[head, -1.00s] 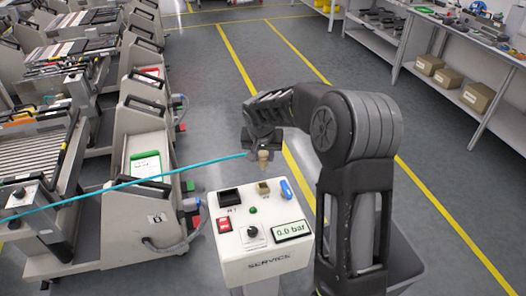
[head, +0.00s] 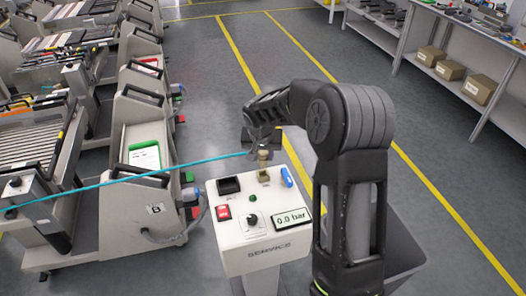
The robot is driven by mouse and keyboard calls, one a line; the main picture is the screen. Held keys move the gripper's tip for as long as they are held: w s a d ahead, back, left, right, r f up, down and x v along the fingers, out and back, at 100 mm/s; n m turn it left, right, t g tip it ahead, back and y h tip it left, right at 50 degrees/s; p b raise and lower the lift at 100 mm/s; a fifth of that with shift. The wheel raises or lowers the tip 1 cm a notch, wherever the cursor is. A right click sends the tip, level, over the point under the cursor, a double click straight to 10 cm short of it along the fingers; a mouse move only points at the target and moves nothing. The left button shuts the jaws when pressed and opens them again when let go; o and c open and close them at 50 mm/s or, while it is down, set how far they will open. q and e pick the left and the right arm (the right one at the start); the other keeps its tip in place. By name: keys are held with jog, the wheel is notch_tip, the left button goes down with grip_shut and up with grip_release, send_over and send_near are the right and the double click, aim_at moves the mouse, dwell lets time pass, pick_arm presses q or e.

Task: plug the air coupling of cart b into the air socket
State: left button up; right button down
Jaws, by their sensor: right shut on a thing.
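Cart b (head: 137,221), marked with a letter B, stands at the left. A cyan air hose (head: 130,178) runs from a grey box on it across to my right gripper. My right gripper (head: 263,143) is shut on the beige air coupling (head: 264,155) at the hose's end and holds it roughly upright. The coupling is just above the back edge of the white service box (head: 262,238). A small beige square fitting, apparently the air socket (head: 263,176), is on the box's top, just below the coupling in the picture. My left gripper is not in view.
The service box also carries a blue part (head: 287,176), a red switch (head: 223,212), a black knob (head: 252,220) and a display (head: 291,219) reading 0.0 bar. More trolleys stand behind cart b. A workbench with boxes (head: 451,70) is at the right. The floor between is clear.

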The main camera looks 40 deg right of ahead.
aim_at(263, 164)
jog(key=shift+f+b, duration=0.9)
jog(key=shift+f, duration=0.2)
dwell(0.3)
jog(key=shift+f+b, duration=1.15)
jog(key=shift+b, duration=0.1)
dwell(0.8)
jog(key=c, duration=0.9)
grip_release()
jog(key=shift+c, duration=0.2)
jog(key=b+v, duration=0.1)
jog(key=v, duration=0.6)
jog(key=shift+s+a+r, duration=0.15)
jog(key=shift+s+r, duration=0.05)
jog(key=shift+r, duration=0.15)
